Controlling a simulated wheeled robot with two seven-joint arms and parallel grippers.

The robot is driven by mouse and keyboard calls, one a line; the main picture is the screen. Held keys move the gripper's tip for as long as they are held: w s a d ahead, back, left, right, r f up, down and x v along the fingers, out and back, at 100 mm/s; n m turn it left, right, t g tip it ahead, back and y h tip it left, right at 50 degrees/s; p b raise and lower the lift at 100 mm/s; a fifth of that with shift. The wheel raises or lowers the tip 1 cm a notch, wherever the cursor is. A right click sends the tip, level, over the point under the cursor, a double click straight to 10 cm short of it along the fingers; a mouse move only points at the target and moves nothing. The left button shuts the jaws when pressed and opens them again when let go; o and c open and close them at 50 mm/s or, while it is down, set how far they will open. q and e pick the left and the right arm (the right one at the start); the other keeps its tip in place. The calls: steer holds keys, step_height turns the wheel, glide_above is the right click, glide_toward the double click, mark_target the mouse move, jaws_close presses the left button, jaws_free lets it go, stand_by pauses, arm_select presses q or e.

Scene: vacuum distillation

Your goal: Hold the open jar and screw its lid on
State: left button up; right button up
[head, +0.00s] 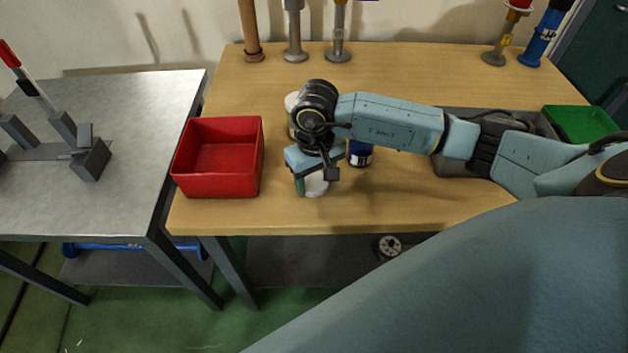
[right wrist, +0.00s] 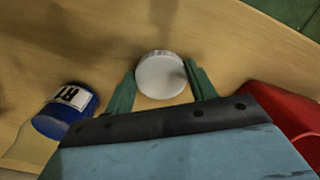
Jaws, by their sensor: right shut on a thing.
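My right gripper (head: 312,184) points down near the front edge of the wooden table, right of the red bin. It is shut on a white round lid (right wrist: 160,75), with one green finger on each side in the right wrist view. In the head view the white piece (head: 317,184) shows below the gripper, partly covered by it. I cannot tell whether a jar is under the lid. A blue jar (head: 360,154) with a white label stands just right of the gripper. It also shows at left in the right wrist view (right wrist: 52,122). My left gripper is out of view.
The red bin (head: 188,181) stands left of the gripper. A white object (head: 291,102) is partly hidden behind my right wrist. A green tray (head: 578,122) is at the right. Several stands, including a metal one (head: 295,35), line the back. The table's back middle is clear.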

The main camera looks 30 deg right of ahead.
mark_target(315, 183)
steer(key=shift+r, duration=0.1)
step_height(315, 183, up, 10)
steer(key=shift+f, duration=0.1)
stand_by(0.4)
steer(key=a+r, duration=0.1)
steer(key=w+a+r, duration=0.1)
steer(key=a, duration=0.1)
steer(key=a+r, duration=0.1)
steer(key=shift+w+a+r, duration=0.35)
steer(key=shift+a, duration=0.05)
stand_by(0.3)
